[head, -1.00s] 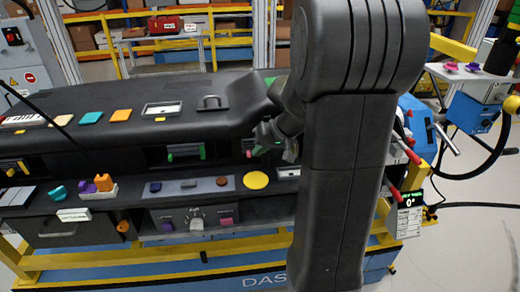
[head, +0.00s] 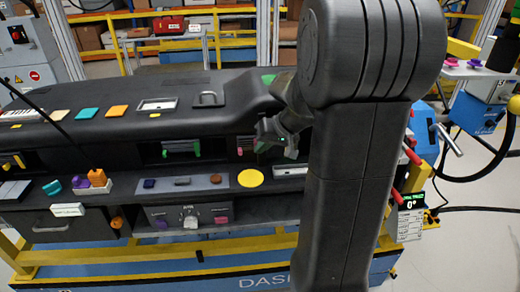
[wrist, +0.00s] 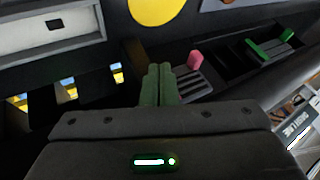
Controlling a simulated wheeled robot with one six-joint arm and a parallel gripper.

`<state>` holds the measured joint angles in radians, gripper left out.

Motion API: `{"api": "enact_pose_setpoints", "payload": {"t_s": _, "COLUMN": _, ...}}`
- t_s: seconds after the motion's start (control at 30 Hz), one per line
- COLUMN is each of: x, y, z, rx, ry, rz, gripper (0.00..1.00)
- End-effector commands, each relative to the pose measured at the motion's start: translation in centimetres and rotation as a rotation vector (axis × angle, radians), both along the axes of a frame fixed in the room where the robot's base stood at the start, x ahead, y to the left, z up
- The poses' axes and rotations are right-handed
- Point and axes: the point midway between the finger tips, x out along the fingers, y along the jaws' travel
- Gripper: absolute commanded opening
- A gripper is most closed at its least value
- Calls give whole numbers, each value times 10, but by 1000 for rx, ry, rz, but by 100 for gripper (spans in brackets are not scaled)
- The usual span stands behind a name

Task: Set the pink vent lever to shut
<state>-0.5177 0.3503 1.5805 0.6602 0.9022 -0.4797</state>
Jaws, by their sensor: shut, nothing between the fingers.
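The pink vent lever (wrist: 195,59) stands up at the end of a slatted dark vent, just right of my fingers in the wrist view. In the head view only a small pink bit of the lever (head: 240,152) shows, left of my gripper (head: 262,146). My gripper (wrist: 158,70) is shut and empty, its two green fingers side by side. A small gap shows between the fingers and the pink lever in the wrist view; I cannot tell their depth. My arm hides the panel to the right in the head view.
A second vent with a green lever (head: 196,148) lies left of the pink one. A yellow disc (head: 250,178) and a shelf with small coloured blocks lie below. Knobs and a pink switch (head: 220,219) sit lower. The dashboard top overhangs the vents.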

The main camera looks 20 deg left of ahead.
Motion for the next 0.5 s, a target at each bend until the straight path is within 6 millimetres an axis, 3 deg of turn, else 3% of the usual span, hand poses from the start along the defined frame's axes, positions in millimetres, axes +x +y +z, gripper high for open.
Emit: {"api": "enact_pose_setpoints", "payload": {"t_s": 0.5, "x": -5, "y": -54, "z": 70, "rx": 2, "ry": -4, "rz": -3, "gripper": 0}}
